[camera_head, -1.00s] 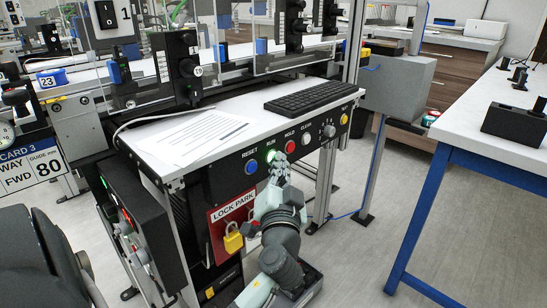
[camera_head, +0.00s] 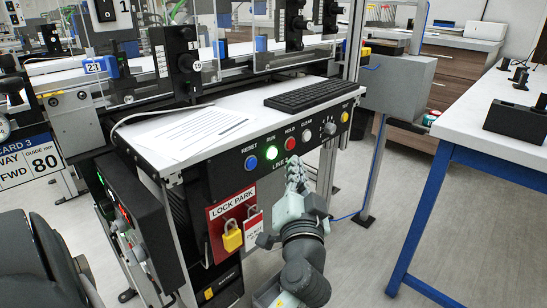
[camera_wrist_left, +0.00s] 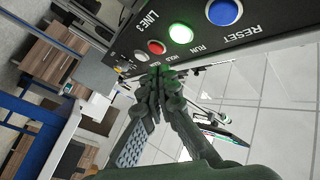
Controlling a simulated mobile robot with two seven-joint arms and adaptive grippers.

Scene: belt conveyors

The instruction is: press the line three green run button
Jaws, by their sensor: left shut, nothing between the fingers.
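The green RUN button (camera_head: 271,153) glows bright on the sloped front panel (camera_head: 230,170), between the blue RESET button and the red HOLD button. It also shows lit and uncovered in the wrist view (camera_wrist_left: 181,33), where the panel reads LINE 3. My left gripper (camera_head: 294,166) is shut and empty. Its fingertips are in front of the panel, below and right of the green button and apart from it. They partly hide the LINE 3 lettering in the head view. In the wrist view the fingertips (camera_wrist_left: 160,72) are beside the red and white buttons. My right gripper is out of view.
The blue RESET button (camera_head: 251,163), red HOLD button (camera_head: 290,144) and white CLEAR button (camera_head: 308,135) share the panel. A yellow padlock (camera_head: 232,237) hangs on the red lock park board below. A keyboard (camera_head: 308,95) and papers lie on the shelf above.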

